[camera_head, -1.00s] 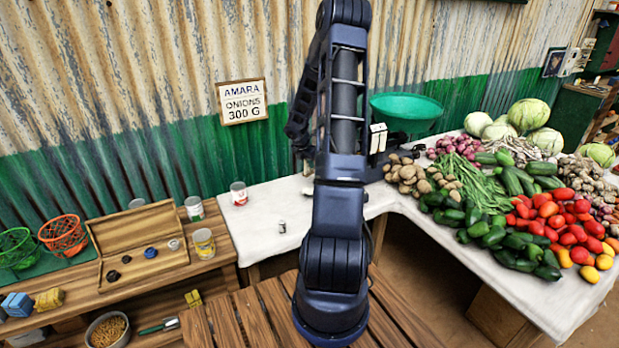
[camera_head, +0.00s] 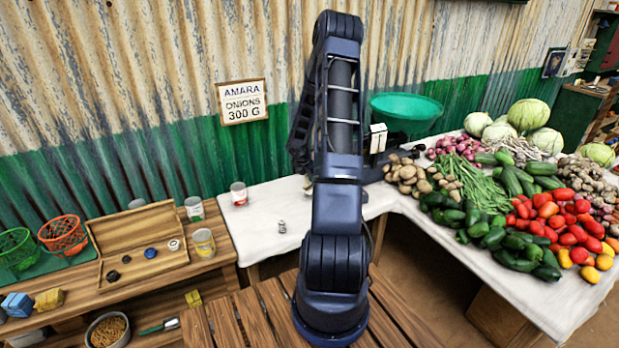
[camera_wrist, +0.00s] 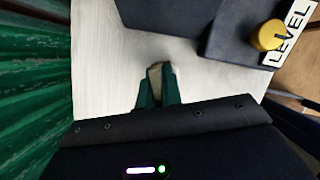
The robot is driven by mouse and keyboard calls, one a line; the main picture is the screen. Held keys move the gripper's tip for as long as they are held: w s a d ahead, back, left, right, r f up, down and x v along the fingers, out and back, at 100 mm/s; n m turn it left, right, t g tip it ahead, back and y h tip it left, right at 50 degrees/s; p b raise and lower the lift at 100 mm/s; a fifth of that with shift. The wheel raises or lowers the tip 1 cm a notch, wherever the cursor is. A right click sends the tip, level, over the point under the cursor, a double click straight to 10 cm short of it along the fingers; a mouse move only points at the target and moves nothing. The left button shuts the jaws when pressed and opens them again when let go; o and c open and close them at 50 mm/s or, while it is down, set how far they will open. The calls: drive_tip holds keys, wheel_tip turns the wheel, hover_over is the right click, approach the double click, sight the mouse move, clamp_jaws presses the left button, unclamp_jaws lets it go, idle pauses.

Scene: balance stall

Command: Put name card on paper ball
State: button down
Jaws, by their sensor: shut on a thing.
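My gripper (camera_wrist: 158,90) shows in the wrist view with its green fingers closed around a small beige thing (camera_wrist: 155,71). Only its end shows between the fingertips, so I cannot tell whether it is the name card or the paper ball. The pale surface of the white-covered table (camera_wrist: 105,45) lies beyond the fingers. In the head view my arm hides most of the gripper. A small greyish thing (camera_head: 282,227) stands on the white table cover; it is too small to identify.
A dark scale body with a yellow knob (camera_wrist: 268,36) and a "LEVEL" label is close right of my gripper in the wrist view. Its green pan (camera_head: 405,108) shows in the head view. A tin (camera_head: 239,193) stands on the table. Potatoes (camera_head: 410,175) lie at right.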

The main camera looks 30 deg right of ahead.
drive_tip(key=c, duration=1.6)
unclamp_jaws()
drive_tip(key=shift+f, duration=0.1)
drive_tip(key=shift+o, duration=0.2)
drive_tip(key=s+a+r+m, duration=0.3)
drive_tip(key=s+a+r, duration=0.2)
drive_tip(key=r, duration=0.5)
drive_tip(key=s+a+r+m, duration=0.4)
drive_tip(key=s+r, duration=0.1)
drive_tip(key=r, duration=0.6)
drive_tip(key=s+a+r+m, duration=0.3)
drive_tip(key=s+a+r, duration=0.2)
drive_tip(key=r, duration=0.5)
drive_tip(key=s+a+r+m+t+y, duration=0.1)
drive_tip(key=s+a+r+m, duration=0.1)
drive_tip(key=s+a+m, duration=0.2)
drive_tip(key=s+a+r+m+t+y, duration=0.1)
drive_tip(key=s+a+r+m, duration=0.2)
drive_tip(key=s, duration=0.8)
drive_tip(key=s+a+r+m+t+y, duration=0.1)
drive_tip(key=s+a+r+m+y, duration=0.1)
drive_tip(key=s, duration=0.5)
drive_tip(key=a+r+m, duration=0.1)
drive_tip(key=a+m, duration=0.1)
drive_tip(key=m, duration=0.1)
drive_tip(key=shift+s+a+r, duration=0.15)
drive_tip(key=shift+s+a, duration=0.05)
drive_tip(key=shift+a, duration=0.2)
